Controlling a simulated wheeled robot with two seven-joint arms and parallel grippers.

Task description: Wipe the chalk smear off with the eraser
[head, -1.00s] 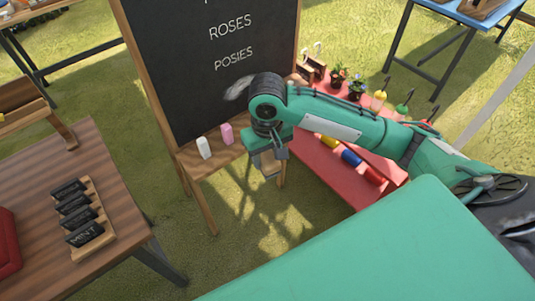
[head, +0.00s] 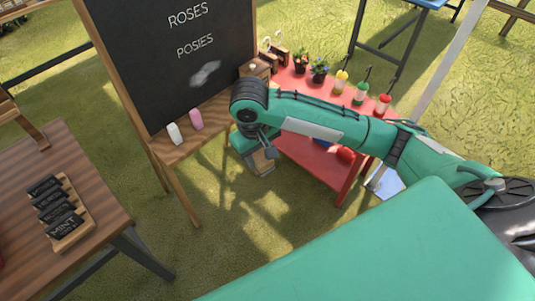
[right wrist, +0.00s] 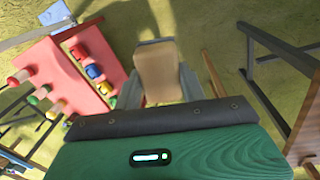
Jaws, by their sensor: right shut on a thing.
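The chalk smear (head: 205,73) is a pale grey-white streak on the blackboard (head: 135,70), below the word POSIES. My right gripper (head: 262,160) is in front of and to the right of the board's ledge, below the smear and apart from the board. It is shut on a tan block, which appears to be the eraser (right wrist: 155,72), seen between the fingers in the right wrist view. In the head view the block is mostly hidden by the gripper. My left gripper is not in view.
A white chalk (head: 175,133) and a pink chalk (head: 196,119) stand on the wooden ledge (head: 190,140). A red stand (head: 310,155) with plants and bottles is behind my right arm. A wooden table (head: 95,185) with black signs is at left.

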